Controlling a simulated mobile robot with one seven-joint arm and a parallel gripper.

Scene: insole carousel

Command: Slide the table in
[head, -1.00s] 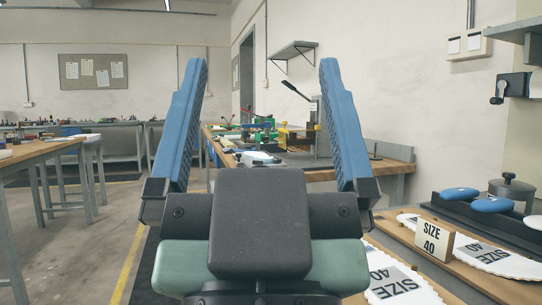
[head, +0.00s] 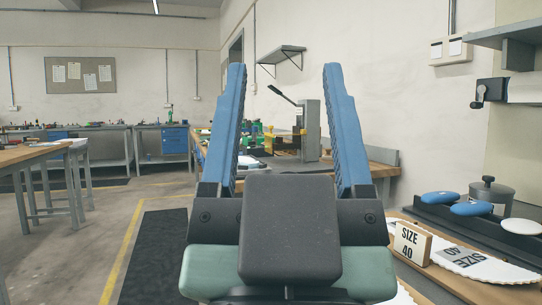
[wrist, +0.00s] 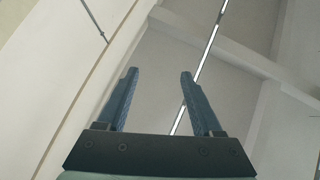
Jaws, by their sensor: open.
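My gripper (head: 285,70) stands upright in front of the head camera, its two blue ridged fingers pointing up with an empty gap between them. In the wrist view my gripper (wrist: 158,74) points at the ceiling and upper wall, with nothing between the fingers. I cannot tell which part is the sliding table; no sliding part shows clearly. The gripper is apart from the bench and press.
At the right, a near bench holds a SIZE 40 block (head: 411,243), white insole sheets, a dark rack (head: 455,219) with blue pads, and a grey pot (head: 491,196). Another wooden table (head: 22,154) stands at the left. Open floor with a yellow line (head: 122,255) lies between.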

